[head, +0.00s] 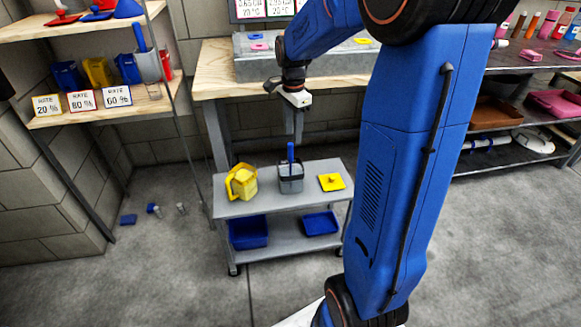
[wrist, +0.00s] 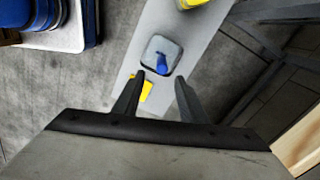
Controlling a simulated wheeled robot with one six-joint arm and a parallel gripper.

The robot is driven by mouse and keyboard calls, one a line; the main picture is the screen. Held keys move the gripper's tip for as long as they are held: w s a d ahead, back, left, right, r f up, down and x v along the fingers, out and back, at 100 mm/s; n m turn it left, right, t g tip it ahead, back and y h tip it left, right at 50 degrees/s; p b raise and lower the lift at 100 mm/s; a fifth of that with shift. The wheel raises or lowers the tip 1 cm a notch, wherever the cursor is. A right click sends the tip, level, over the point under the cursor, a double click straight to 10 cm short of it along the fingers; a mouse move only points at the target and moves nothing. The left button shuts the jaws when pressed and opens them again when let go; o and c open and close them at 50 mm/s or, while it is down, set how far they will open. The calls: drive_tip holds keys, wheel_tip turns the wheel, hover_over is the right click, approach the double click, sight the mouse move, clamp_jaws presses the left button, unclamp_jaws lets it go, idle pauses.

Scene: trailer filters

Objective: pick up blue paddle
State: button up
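The blue paddle (head: 290,152) stands upright in a dark-rimmed grey container (head: 291,184) on the cart's top shelf. Only its upper part shows; its lower end is hidden inside the container. In the wrist view the paddle (wrist: 162,64) appears inside the container (wrist: 151,50), just beyond the fingertips. My gripper (head: 297,122) points down above the container, apart from the paddle. In the wrist view my gripper (wrist: 160,77) is open, its two fingers spread with nothing held between them.
The grey cart (head: 230,209) also carries a yellow pitcher (head: 242,182) to the left and a flat yellow piece (head: 331,182) to the right. Blue bins (head: 248,232) sit on its lower shelf. A wooden workbench (head: 215,70) stands behind. Another blue handle (head: 139,37) shows on the left shelf.

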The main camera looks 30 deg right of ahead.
hover_over(290, 158)
drive_tip(key=d, duration=0.1)
drive_tip(key=f, duration=0.5)
drive_tip(key=shift+w+d+f, duration=0.15)
drive_tip(key=shift+w, duration=0.15)
drive_tip(key=shift+w+a+f, duration=0.1)
drive_tip(key=shift+a+f, duration=0.1)
drive_tip(key=shift+f, duration=1.1)
drive_tip(key=shift+a+f, duration=0.15)
drive_tip(key=shift+f, duration=1.15)
clamp_jaws()
